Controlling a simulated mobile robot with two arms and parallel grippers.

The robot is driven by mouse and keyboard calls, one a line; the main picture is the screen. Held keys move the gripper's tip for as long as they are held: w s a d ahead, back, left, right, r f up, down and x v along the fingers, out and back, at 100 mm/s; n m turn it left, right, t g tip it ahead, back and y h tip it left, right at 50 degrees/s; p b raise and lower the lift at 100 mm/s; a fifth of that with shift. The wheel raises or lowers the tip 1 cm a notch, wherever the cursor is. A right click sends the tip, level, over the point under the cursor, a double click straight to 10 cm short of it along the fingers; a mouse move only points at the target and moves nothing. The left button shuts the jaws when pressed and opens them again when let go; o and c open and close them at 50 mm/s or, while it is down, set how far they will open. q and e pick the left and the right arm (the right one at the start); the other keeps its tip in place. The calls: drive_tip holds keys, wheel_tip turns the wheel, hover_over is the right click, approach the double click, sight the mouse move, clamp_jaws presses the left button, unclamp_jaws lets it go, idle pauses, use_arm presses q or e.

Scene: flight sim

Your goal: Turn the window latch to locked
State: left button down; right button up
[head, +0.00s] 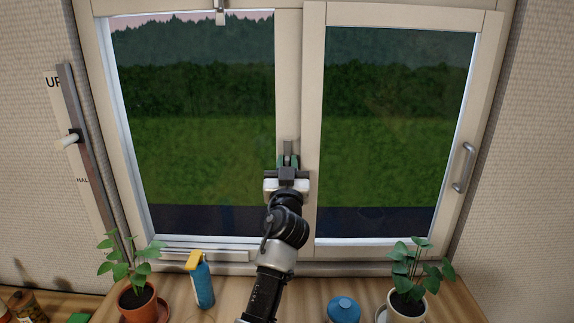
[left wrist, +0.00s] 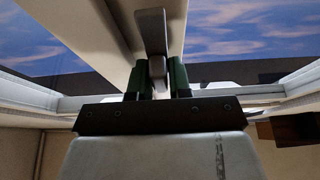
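The grey window latch (head: 288,148) is on the middle upright of the window frame, with its handle pointing up. It also shows in the left wrist view (left wrist: 151,32), its handle rising from a rounded hub. My left gripper (head: 288,164) is at the latch, its green fingers on either side of the lower part. In the left wrist view the fingers of the gripper (left wrist: 158,78) stand close together and the hub fills the gap between them. The gripper hides the latch's lower end in the head view. My right gripper is not in view.
A sash handle (head: 464,168) is on the right pane, and a metal catch (head: 220,10) is at the top. A slider track (head: 85,150) runs beside the window at left. Two potted plants (head: 137,298) (head: 408,297), a blue bottle (head: 203,287) and a blue lidded pot (head: 343,309) stand below.

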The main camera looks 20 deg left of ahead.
use_arm(q)
drive_tip(key=shift+r+m+p, duration=0.1)
drive_tip(key=shift+m+p, duration=0.25)
drive_tip(key=shift+m, duration=0.15)
drive_tip(key=shift+m+h+p, duration=0.55)
drive_tip(key=shift+m+h, duration=0.25)
drive_tip(key=m+h+p, duration=0.2)
drive_tip(key=m+p, duration=0.1)
drive_tip(key=m, duration=0.1)
drive_tip(key=m+h+p, duration=0.1)
drive_tip(key=m+p, duration=0.3)
drive_tip(key=m+g+h+p, duration=0.1)
drive_tip(key=m+h+p, duration=0.1)
drive_tip(key=m+p, duration=0.2)
drive_tip(key=shift+r+m+h, duration=0.1)
drive_tip(key=shift+m+h, duration=0.2)
drive_tip(key=shift+m, duration=0.3)
drive_tip(key=m+g+p, duration=0.1)
drive_tip(key=m, duration=0.2)
drive_tip(key=shift+d+h+p, duration=0.1)
drive_tip(key=shift+h+p, duration=0.2)
drive_tip(key=shift+p, duration=0.05)
drive_tip(key=shift+f+m+g, duration=0.2)
drive_tip(key=shift+m+g, duration=0.2)
drive_tip(key=shift+m, duration=0.5)
drive_tip(key=shift+f+m+g, duration=0.15)
drive_tip(key=shift+m+g, duration=0.25)
drive_tip(key=shift+m, duration=0.5)
